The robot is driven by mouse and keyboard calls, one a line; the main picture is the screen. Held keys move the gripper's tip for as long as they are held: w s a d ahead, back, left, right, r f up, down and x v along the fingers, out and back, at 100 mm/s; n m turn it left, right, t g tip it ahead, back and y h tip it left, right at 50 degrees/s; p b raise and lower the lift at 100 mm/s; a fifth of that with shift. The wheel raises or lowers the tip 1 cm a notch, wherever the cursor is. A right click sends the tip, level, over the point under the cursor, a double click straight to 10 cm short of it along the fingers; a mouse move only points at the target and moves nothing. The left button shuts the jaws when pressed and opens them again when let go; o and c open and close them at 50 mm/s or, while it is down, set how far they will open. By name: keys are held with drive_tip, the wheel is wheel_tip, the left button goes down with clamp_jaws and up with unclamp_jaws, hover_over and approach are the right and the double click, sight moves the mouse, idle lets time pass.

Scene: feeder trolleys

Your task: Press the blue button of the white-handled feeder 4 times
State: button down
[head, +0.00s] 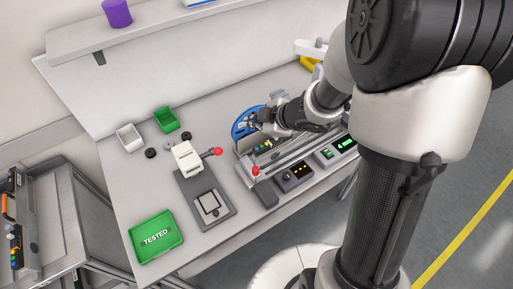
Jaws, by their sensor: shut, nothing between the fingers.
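A grey feeder (244,160) lies on the bench right of the middle, with a blue reel (237,130) at its back. A row of small coloured buttons (264,146) shows on it; I cannot make out clearly which one is blue. Its handle is not clearly visible, so I cannot tell its colour. My gripper (254,121) is shut and empty. It appears in front of the reel, behind the button row in the picture. I cannot tell whether it touches anything; the arm hides part of the feeder and reel.
A press with a red knob (217,152), a green TESTED tray (157,237), white (130,138) and green bins (166,119) stand to the left. Display boxes (295,177) sit at the front edge. A trolley with an orange-handled feeder (13,240) is far left.

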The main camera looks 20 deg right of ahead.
drive_tip(key=b, duration=0.9)
hover_over(255, 151)
drive_tip(key=shift+f, duration=4.4)
drive_tip(key=shift+f, duration=0.4)
drive_tip(key=shift+f+b, duration=0.3)
drive_tip(key=shift+b, duration=0.1)
drive_tip(key=shift+r, duration=0.1)
drive_tip(key=shift+r+p, duration=0.65)
drive_tip(key=shift+p, duration=0.25)
wheel_tip(255, 151, up, 5)
drive_tip(key=p, duration=0.5)
